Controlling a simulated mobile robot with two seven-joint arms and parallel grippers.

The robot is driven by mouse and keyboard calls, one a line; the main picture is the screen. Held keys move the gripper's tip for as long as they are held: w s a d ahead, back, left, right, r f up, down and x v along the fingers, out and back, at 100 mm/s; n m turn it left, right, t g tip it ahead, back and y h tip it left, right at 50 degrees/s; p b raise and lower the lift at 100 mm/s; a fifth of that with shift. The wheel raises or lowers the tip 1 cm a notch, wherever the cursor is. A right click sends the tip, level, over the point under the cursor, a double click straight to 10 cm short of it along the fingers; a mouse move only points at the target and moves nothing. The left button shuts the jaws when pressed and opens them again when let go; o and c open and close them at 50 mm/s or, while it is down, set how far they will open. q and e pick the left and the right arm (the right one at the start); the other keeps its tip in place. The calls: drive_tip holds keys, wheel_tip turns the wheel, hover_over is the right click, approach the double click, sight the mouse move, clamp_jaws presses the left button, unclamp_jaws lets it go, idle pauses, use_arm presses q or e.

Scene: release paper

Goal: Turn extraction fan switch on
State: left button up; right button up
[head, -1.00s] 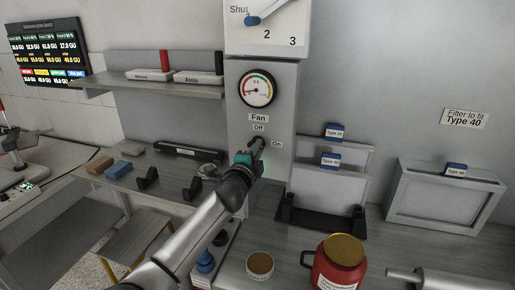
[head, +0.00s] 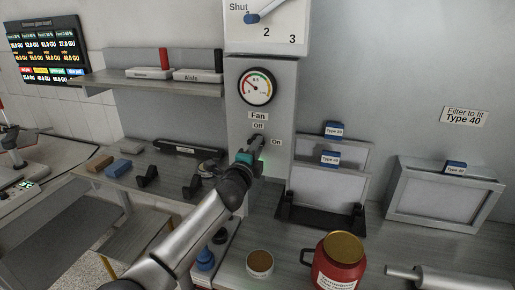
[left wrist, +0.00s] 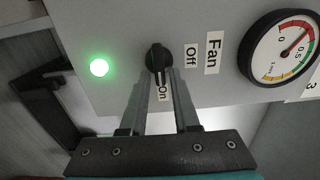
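The fan switch is a black rotary knob (left wrist: 157,58) on the grey panel, with its pointer end towards the "On" label (left wrist: 163,92). The "Off" label (left wrist: 191,54) and "Fan" label (left wrist: 212,55) are to its right in the left wrist view. A round lamp (left wrist: 99,67) beside the knob glows green. My left gripper (left wrist: 162,76) has its fingers apart, with tips close to the knob; I cannot tell whether they touch it. In the head view the left gripper (head: 255,146) hides the knob. My right gripper is not in view.
A pressure gauge (head: 257,86) is above the switch. A shelf (head: 150,88) stands out at the left. Filter holders (head: 330,185), a red jar (head: 339,262) and a small round tin (head: 260,263) stand on the bench to the right and in front.

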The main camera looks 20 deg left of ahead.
use_arm(q)
drive_tip(key=shift+o, duration=1.1)
drive_tip(key=s, duration=1.5)
drive_tip(key=shift+a, duration=0.25)
drive_tip(key=shift+s, duration=0.1)
